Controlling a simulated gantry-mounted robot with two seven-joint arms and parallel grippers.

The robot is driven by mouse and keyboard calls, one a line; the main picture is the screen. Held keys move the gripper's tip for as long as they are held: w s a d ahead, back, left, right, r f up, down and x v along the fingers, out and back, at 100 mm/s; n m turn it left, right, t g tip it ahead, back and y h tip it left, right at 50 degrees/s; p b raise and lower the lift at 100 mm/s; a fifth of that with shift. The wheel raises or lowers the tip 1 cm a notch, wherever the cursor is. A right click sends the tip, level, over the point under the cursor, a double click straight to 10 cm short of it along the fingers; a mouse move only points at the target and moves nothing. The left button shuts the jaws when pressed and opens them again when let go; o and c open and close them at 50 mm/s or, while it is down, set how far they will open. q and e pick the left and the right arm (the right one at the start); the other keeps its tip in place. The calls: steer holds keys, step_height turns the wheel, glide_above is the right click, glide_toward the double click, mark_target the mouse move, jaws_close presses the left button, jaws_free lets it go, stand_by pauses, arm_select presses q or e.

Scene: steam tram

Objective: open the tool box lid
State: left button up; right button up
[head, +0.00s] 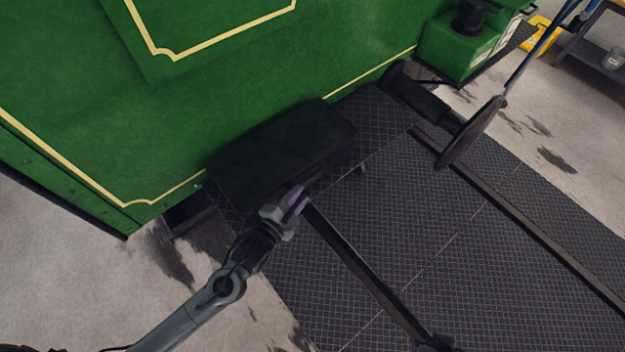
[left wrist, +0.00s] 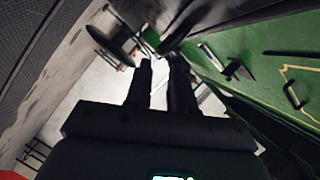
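The tool box is a long black box (head: 280,145) with its lid down, set against the green tram side in the head view. Its front lower edge is partly hidden by my left gripper (head: 298,198), which is at the box's near side. I cannot tell if they touch. In the left wrist view the two dark fingers of my left gripper (left wrist: 162,64) stand apart, with pale floor showing between them. A dark shape lies beyond the fingertips there, too unclear to name.
The green tram wall (head: 230,80) rises behind the box. A dark tread plate (head: 390,220) lies in front, crossed by rails (head: 365,265). A black buffer disc (head: 470,132) sticks out to the right. A green box (head: 462,48) stands farther back.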

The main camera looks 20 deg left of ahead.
mark_target(313, 178)
arm_select(q)
steer(key=x, duration=0.8)
steer(key=shift+b, duration=0.3)
jaws_close()
steer(key=shift+r, duration=0.1)
